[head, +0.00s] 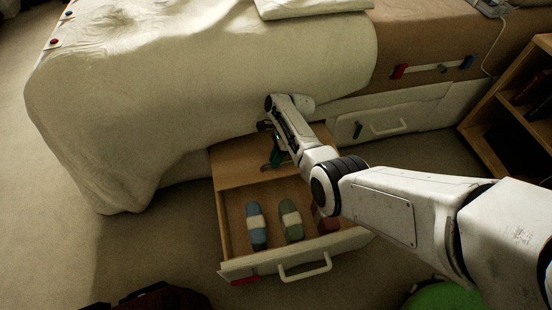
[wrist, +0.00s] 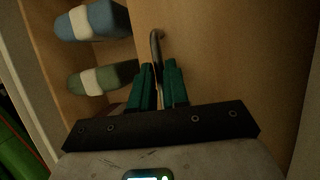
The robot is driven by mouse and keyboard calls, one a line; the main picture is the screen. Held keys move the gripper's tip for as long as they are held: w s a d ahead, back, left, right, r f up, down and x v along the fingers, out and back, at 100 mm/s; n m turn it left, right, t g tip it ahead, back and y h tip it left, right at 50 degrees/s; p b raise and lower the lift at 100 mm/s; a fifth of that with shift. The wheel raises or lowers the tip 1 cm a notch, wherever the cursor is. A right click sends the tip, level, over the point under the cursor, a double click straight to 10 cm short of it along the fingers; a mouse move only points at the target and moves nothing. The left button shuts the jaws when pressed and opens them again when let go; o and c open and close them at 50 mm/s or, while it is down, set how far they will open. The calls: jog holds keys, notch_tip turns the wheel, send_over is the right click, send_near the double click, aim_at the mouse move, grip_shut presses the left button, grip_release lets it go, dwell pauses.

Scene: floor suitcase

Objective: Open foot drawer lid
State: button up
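The foot drawer (head: 222,222) under the bed is pulled out. A flat wooden lid (head: 232,165) covers its rear part, and the front part is uncovered. The lid has a small grey metal handle (wrist: 156,42), which also shows in the head view (head: 266,167). My gripper (wrist: 158,72) is over the lid, its two teal fingers close together on either side of the handle's near end. The fingers appear shut on it, though the contact itself is partly hidden. In the head view my gripper (head: 277,150) is partly hidden by my arm.
In the drawer's front lie a blue rolled item (head: 257,228), a green one (head: 291,220) and a reddish one partly behind my arm. A closed drawer (head: 388,124) is to the right, beside a wooden shelf (head: 495,95). The bed cover (head: 180,90) hangs close above the lid.

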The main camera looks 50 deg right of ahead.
jog(key=o, duration=0.4)
jog(key=p+v, duration=0.5)
jog(key=v, duration=0.5)
jog(key=shift+r, duration=0.4)
jog(key=shift+d, duration=0.15)
jog(key=s+a+f+n+h, duration=0.2)
jog(key=s+a+n+h, duration=0.1)
jog(key=s+a+n, duration=0.75)
jog(key=s+a+r+n+h, duration=0.1)
jog(key=s+a+r+n, duration=0.2)
jog(key=s+r+n, duration=0.35)
jog(key=s+a+r+n+h, duration=0.1)
jog(key=s+a+r+n, duration=0.25)
jog(key=s+n, duration=0.5)
notch_tip(320, 180, up, 30)
jog(key=p, duration=3)
jog(key=shift+s+d+m+p, duration=0.2)
jog(key=shift+m+p, duration=0.15)
jog(key=shift+p, duration=0.05)
